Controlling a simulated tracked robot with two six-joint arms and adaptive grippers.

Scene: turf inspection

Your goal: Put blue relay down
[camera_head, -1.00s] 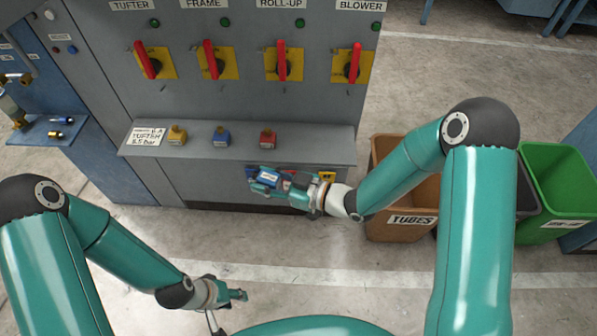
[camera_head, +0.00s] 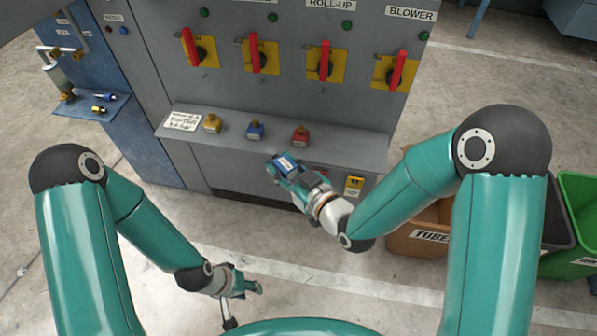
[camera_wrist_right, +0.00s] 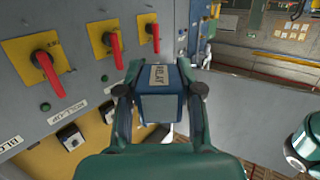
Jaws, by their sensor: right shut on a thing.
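The blue relay (camera_head: 286,164) is a small blue block with a white label. In the right wrist view the relay (camera_wrist_right: 160,98) sits between both fingers, its label reading RELAY. My right gripper (camera_head: 283,167) is shut on it, in front of the cabinet and near the front edge of the grey shelf (camera_head: 345,146). Whether the relay is over the shelf or just short of it is hard to tell. My left gripper (camera_head: 248,287) hangs low over the floor, away from the cabinet; its fingers are too small to judge.
Red-handled switches (camera_head: 325,62) line the panel above. A brown TUBES bin (camera_head: 420,232) and a green bin (camera_head: 580,215) stand at right.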

